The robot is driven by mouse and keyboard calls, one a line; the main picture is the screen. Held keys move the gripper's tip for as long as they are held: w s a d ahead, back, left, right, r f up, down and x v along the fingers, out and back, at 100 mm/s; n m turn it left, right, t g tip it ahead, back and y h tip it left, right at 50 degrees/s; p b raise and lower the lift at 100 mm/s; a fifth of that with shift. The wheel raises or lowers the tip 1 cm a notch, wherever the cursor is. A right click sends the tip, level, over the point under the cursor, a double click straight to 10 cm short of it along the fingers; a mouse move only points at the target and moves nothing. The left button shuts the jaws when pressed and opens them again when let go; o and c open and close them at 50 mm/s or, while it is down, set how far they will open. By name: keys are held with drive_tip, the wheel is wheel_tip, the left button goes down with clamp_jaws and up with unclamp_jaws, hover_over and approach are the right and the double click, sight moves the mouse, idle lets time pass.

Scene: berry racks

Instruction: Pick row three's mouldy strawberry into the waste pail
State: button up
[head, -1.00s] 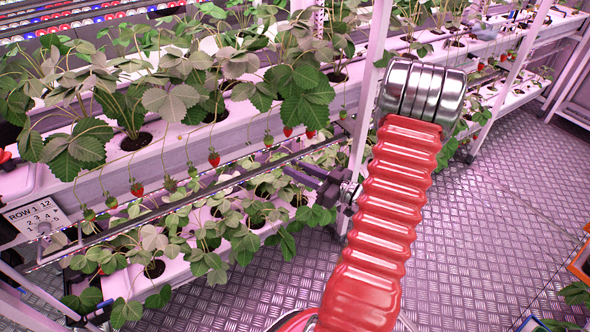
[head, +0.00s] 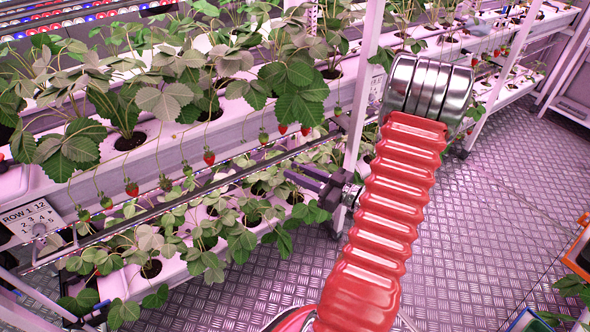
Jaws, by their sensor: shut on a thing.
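My arm's red ribbed sleeve crosses the middle right of the head view. My gripper (head: 304,178) shows left of it as two dark prongs beside the rack's front rail. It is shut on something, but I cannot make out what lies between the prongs. Several berries hang on stems along the front rail. I see no waste pail that I can identify.
A white planting trough (head: 60,190) with leafy plants runs along the rack, with a lower trough beneath. A row sign (head: 32,220) is at the left. A white post (head: 362,90) stands close behind my gripper. Open metal floor (head: 500,200) lies right; an orange-edged object (head: 580,245) is at the right edge.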

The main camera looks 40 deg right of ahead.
drive_tip(key=shift+s+a, duration=0.25)
drive_tip(key=shift+s, duration=0.9)
drive_tip(key=w+a+r, duration=0.5)
drive_tip(key=w+a, duration=0.5)
drive_tip(key=w, duration=0.1)
drive_tip(key=w+a+r, duration=0.6)
drive_tip(key=w+a, duration=0.3)
drive_tip(key=w, duration=0.3)
drive_tip(key=shift+a+y, duration=0.3)
drive_tip(key=shift+a, duration=0.05)
drive_tip(key=shift+n, duration=0.3)
drive_tip(key=w+a+r, duration=0.1)
drive_tip(key=a, duration=0.2)
drive_tip(key=w+a+r, duration=0.1)
drive_tip(key=a+r, duration=0.1)
drive_tip(key=a, duration=0.2)
drive_tip(key=w+a+r, duration=0.1)
drive_tip(key=a, duration=0.2)
drive_tip(key=shift+a+r, duration=0.15)
drive_tip(key=shift+r, duration=0.15)
